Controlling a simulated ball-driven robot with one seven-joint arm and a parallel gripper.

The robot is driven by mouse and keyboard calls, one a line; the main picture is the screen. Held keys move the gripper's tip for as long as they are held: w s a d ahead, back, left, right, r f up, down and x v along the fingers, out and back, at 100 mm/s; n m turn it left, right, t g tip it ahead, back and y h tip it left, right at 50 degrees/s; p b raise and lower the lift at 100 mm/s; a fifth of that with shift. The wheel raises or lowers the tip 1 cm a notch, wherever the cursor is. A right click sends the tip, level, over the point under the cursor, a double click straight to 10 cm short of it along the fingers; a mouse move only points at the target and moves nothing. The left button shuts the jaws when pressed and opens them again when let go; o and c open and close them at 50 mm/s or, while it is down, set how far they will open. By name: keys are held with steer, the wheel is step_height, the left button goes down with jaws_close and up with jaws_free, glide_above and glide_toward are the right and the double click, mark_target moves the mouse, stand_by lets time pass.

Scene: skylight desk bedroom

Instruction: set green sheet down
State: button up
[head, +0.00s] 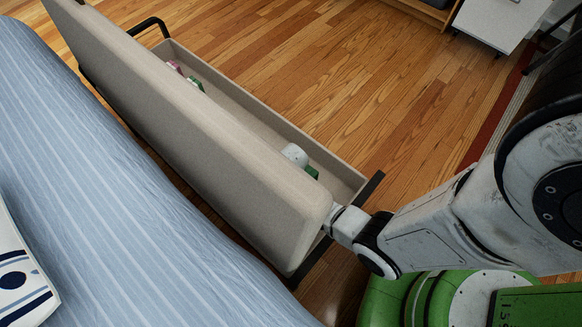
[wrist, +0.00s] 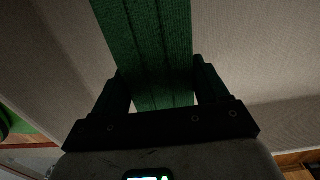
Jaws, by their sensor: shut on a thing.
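The green sheet (wrist: 145,45) is a ribbed, folded green strip in the wrist view. My gripper (wrist: 158,88) is shut on it, with one dark finger on each side. Beige walls or panels surround it there; whether the sheet touches them I cannot tell. In the head view my gripper is hidden behind the raised beige lid (head: 200,135) of a storage bench. A small dark green patch (head: 312,172) shows inside the bench's open box (head: 268,119); I cannot tell whether it is the sheet.
A white rounded thing (head: 294,154) is beside the green patch, and small pink (head: 174,66) and green (head: 195,83) things lie farther along the box. A bed with a blue striped cover (head: 95,190) is at left. Wooden floor (head: 380,80) behind the bench is clear.

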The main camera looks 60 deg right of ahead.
steer(key=shift+f, duration=0.25)
steer(key=shift+f, duration=0.1)
steer(key=o, duration=1.4)
step_height(320, 180, up, 12)
steer(key=p, duration=0.4)
